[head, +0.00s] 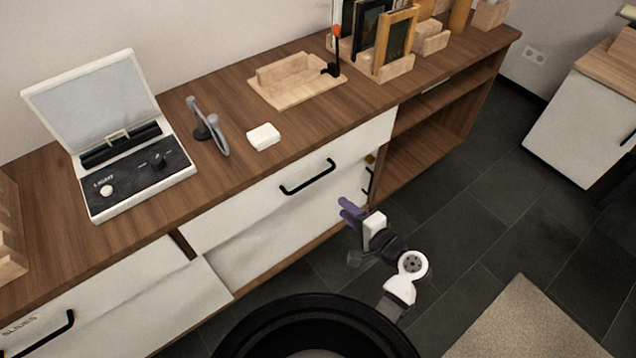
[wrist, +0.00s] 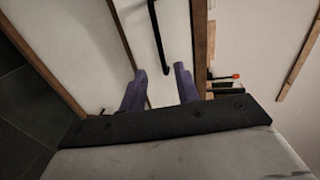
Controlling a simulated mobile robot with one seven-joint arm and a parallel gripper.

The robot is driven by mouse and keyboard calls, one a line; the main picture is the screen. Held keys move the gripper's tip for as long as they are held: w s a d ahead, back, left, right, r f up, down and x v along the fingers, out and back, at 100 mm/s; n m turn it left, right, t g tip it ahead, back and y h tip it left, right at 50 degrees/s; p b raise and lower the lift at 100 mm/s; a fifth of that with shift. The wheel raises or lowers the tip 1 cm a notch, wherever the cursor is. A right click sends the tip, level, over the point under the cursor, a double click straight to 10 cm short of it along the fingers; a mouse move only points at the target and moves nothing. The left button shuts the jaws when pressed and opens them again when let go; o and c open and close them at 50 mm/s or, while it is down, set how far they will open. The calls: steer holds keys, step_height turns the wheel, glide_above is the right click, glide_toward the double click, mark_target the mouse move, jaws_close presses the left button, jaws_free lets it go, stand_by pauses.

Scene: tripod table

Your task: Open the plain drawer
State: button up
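The plain drawer (head: 240,205) has a white front with no label that I can see, and it looks shut under the brown worktop. Its black bar handle (head: 307,177) is on the front. My gripper (head: 350,213) is low and to the right of this handle, in front of the cabinet and apart from the handle in the head view. In the wrist view my gripper (wrist: 160,78) has its two purple fingers spread, with nothing held. A black handle (wrist: 158,35) lies ahead, its near end in line with the gap between the fingers.
A drawer labelled SLIDES (head: 38,333) is at the lower left. Open shelves (head: 425,150) are at the right.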

steer(key=p+x, duration=0.2)
steer(key=x, duration=1.1)
steer(key=shift+w+a+p, duration=0.2)
steer(key=shift+w+p, duration=0.1)
steer(key=shift+p, duration=0.05)
steer(key=shift+f, duration=0.15)
jaws_close()
